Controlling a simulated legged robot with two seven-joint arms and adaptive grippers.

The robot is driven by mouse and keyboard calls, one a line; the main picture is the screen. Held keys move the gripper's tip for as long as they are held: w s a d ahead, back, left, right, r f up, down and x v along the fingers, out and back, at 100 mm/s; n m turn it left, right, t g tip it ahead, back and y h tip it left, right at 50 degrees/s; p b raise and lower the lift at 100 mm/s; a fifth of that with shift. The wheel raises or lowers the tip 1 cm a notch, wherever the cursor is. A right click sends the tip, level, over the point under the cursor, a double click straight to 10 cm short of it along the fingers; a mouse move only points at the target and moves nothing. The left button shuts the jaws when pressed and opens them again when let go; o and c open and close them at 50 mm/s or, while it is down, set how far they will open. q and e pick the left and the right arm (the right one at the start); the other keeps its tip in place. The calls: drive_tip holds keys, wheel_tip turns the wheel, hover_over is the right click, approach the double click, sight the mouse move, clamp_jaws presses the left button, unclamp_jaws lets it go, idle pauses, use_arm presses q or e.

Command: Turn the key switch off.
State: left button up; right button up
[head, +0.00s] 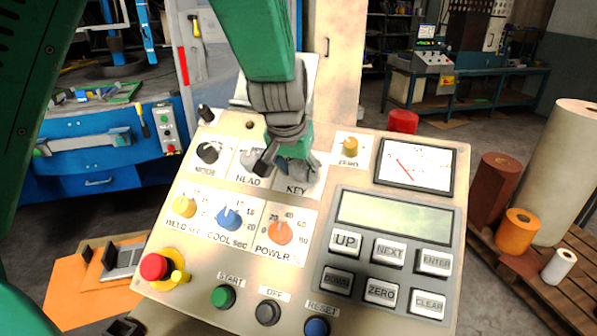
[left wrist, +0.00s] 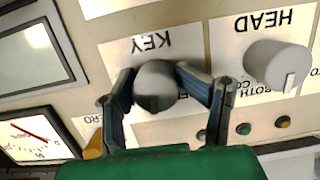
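The key switch is a grey rounded knob (left wrist: 156,88) on a white plate labelled KEY, which appears upside down in the left wrist view. My left gripper (left wrist: 156,76) has one finger on each side of this knob, with the fingertips against its edges; it looks shut on it. Which way the key points cannot be told. In the head view my left gripper (head: 285,162) reaches down over the panel's upper row and hides most of the key switch. The KEY label (head: 297,189) shows just below the fingers. My right gripper is not in view.
The HEAD selector knob (left wrist: 276,64) stands close beside the gripper.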

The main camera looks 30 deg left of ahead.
use_arm(q)
drive_tip(key=shift+s+d, duration=0.1)
drive_tip(key=shift+d, duration=0.55)
drive_tip(key=shift+c, duration=0.3)
drive_tip(key=shift+s+a, duration=0.1)
drive_tip(key=shift+s, duration=0.05)
drive_tip(key=shift+c, duration=0.7)
drive_tip(key=shift+a+f, duration=0.15)
drive_tip(key=shift+a, duration=0.1)
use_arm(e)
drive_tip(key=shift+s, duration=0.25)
use_arm(q)
drive_tip(key=shift+w+d, duration=0.1)
drive_tip(key=shift+w, duration=0.1)
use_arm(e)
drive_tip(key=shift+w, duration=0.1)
